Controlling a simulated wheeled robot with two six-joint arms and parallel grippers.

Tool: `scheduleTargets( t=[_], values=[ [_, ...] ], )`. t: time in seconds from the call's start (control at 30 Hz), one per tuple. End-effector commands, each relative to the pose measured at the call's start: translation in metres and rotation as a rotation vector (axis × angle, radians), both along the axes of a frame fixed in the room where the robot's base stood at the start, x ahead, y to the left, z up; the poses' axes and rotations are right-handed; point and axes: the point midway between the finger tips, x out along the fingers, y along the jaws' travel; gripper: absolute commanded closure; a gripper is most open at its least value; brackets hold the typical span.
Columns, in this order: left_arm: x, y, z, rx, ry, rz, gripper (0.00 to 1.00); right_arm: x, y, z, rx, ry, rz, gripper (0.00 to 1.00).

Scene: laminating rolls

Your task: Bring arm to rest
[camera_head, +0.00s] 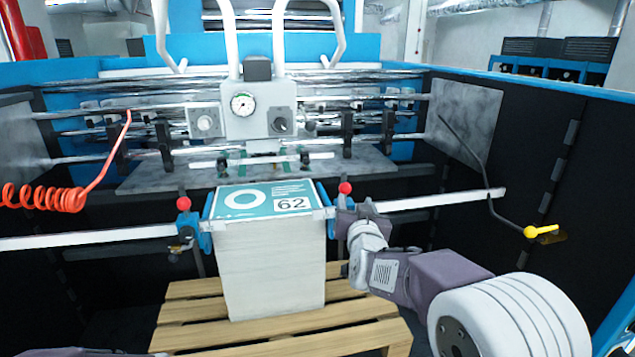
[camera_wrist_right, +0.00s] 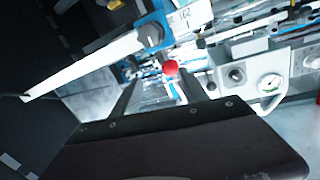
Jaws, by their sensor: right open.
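My right arm comes in from the lower right of the head view. Its gripper (camera_head: 358,212) is beside the right edge of the paper stack (camera_head: 270,265), close to the right red knob (camera_head: 345,188). In the wrist view the two dark fingers of this gripper (camera_wrist_right: 160,85) stand apart with the red knob (camera_wrist_right: 171,68) showing between them. The gripper is open and I see nothing held in it. Whether it touches the knob's blue clamp I cannot tell. A sliver of my left arm shows at the lower left; its gripper is out of view.
The stack, topped by a teal sheet marked 62 (camera_head: 262,200), stands on a wooden pallet (camera_head: 190,311). White rails (camera_head: 440,200) run to both sides. A yellow-knobbed lever (camera_head: 530,232) is at right, an orange coiled hose (camera_head: 45,197) at left. Dark walls flank the machine.

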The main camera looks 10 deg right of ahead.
Motion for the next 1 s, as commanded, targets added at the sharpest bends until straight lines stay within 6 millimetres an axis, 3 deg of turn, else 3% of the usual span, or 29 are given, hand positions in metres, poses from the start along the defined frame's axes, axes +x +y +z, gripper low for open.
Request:
scheduleTargets(
  t=[0.1,0.17,0.2,0.3,0.4,0.5,0.6,1.0],
  values=[
    [0.000,0.000,0.010,0.000,-0.001,0.000,0.50,-0.048,0.012,-0.087,-0.016,0.341,0.102,0.48],
    [0.000,0.000,0.011,0.000,0.000,0.000,0.50,-0.082,0.019,-0.134,-0.013,0.525,0.149,0.48],
    [0.000,0.000,0.012,0.000,0.000,0.000,0.50,-0.108,0.022,-0.162,-0.011,0.645,0.177,0.48],
    [0.000,0.000,0.013,0.000,0.000,0.000,0.50,-0.177,0.028,-0.218,-0.004,0.927,0.228,0.48],
    [0.000,0.000,0.012,0.000,0.000,0.000,0.50,-0.239,0.029,-0.254,-0.001,1.158,0.256,0.48],
    [0.000,0.000,0.012,0.000,0.000,0.000,0.50,-0.283,0.027,-0.270,0.004,1.320,0.265,0.48],
    [0.000,0.000,0.012,0.000,0.000,0.000,0.50,-0.305,0.026,-0.274,0.014,1.410,0.262,0.48],
    [0.000,0.000,0.012,0.000,0.000,0.000,0.50,-0.308,0.026,-0.274,0.025,1.426,0.255,0.48]
  ],
)
